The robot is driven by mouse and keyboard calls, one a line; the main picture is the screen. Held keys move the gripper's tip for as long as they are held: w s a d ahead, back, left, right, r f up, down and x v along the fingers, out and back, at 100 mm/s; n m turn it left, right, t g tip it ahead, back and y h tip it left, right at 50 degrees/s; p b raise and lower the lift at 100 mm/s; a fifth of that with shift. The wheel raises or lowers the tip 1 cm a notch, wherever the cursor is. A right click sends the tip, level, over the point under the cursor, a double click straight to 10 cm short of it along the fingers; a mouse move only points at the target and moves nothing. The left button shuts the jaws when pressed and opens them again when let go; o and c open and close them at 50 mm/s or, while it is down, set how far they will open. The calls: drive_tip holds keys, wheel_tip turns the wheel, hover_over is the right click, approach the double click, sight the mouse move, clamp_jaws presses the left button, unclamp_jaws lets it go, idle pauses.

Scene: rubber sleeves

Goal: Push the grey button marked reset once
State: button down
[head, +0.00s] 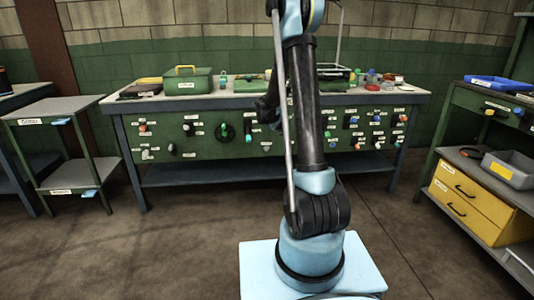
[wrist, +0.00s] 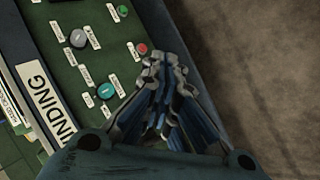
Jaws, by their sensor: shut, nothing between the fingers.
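A round grey button (wrist: 78,38) shows at the upper left in the wrist view, on a dark green panel with small white labels. I cannot read which label says reset. A red button (wrist: 142,48) lies right beside my fingertips in the picture, and I cannot tell whether they touch it. My gripper (wrist: 164,60) is shut and empty, to the right of the grey button and apart from it. In the head view my arm stands before the green panel (head: 205,147), and I cannot make out the fingers or the grey button there.
A teal button (wrist: 106,91) and a green button (wrist: 123,10) are also on the panel. A large sign ending in "NDING" (wrist: 45,100) is at the left. A green toolbox (head: 187,82) stands on the bench. Yellow drawers (head: 455,190) are at the right. The floor before the bench is clear.

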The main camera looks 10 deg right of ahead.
sight(267, 149)
drive_tip(key=w+a+f+n+t, duration=0.1)
drive_tip(key=w+f, duration=0.4)
drive_tip(key=f, duration=0.3)
drive_tip(key=w+a+f+n+t+h, duration=0.1)
drive_tip(key=w+f, duration=0.3)
drive_tip(key=f, duration=0.4)
drive_tip(key=w+a+f+n, duration=0.1)
drive_tip(key=w+f+n, duration=0.1)
drive_tip(key=w+f, duration=0.3)
wheel_tip(267, 149, down, 3)
drive_tip(key=shift+w+r+n+t, duration=0.1)
drive_tip(key=shift+w+n+t, duration=0.25)
drive_tip(key=shift+n+t, duration=0.05)
drive_tip(key=shift+w, duration=0.1)
drive_tip(key=shift+w, duration=4.3)
drive_tip(key=shift+w, duration=0.25)
drive_tip(key=shift+w+r, duration=0.1)
drive_tip(key=shift+w, duration=0.05)
